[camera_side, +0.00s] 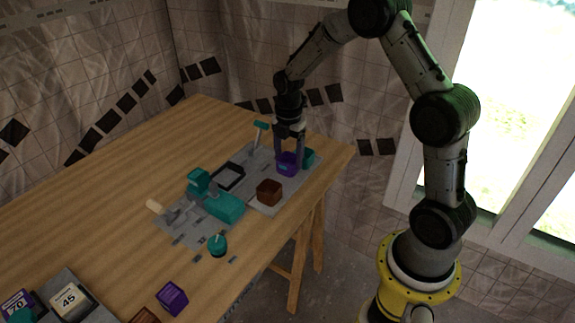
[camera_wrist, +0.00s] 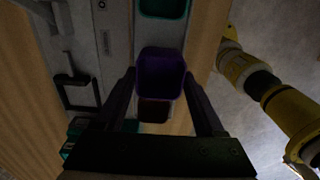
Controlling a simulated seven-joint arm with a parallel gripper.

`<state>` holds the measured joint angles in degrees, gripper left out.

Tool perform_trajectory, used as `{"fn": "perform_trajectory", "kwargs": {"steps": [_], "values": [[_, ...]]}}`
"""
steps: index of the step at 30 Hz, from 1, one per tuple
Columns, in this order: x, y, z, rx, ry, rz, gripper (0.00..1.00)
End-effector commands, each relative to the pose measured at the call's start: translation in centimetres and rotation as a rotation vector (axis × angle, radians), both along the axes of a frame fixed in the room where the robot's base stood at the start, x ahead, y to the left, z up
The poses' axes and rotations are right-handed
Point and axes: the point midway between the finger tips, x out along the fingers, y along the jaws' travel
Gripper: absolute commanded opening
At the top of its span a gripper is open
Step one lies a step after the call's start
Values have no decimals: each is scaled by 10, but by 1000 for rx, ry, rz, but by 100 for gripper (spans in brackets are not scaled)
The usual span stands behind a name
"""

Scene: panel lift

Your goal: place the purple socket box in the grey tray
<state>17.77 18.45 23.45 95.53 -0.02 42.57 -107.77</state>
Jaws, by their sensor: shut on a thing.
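The purple socket box (camera_side: 288,166) is between the fingers of my gripper (camera_side: 290,150), at the right end of the grey panel. In the wrist view the open-topped purple box (camera_wrist: 160,75) sits between both fingertips (camera_wrist: 160,84), which are shut on its sides. I cannot tell whether its base touches the panel. A square grey tray with a dark rim (camera_side: 228,177) lies on the panel to the left of the gripper. It looks empty. In the wrist view its dark rim (camera_wrist: 76,107) shows at left.
A brown box (camera_side: 269,192) and a teal box (camera_side: 308,158) stand on either side of the purple box. A teal-handled upright part (camera_side: 261,127) rises behind the panel. Teal fixtures (camera_side: 224,206) stand left. A purple block (camera_side: 172,298) lies near the front edge. The back left tabletop is clear.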

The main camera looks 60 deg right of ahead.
Motion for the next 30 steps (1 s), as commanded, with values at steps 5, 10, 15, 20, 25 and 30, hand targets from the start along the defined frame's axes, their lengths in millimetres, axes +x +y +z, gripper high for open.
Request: {"fn": "perform_trajectory", "kwargs": {"steps": [5, 10, 15, 20, 25, 30], "values": [[4, -1, -17, 1, 3, 0, 17], [4, -1, -36, 1, 2, 0, 17], [5, -2, -36, 0, -1, 0, 17], [4, -1, -38, 0, 0, 0, 17], [4, -1, -39, 0, 0, 0, 93], [4, -1, -39, 0, 0, 0, 100]]}}
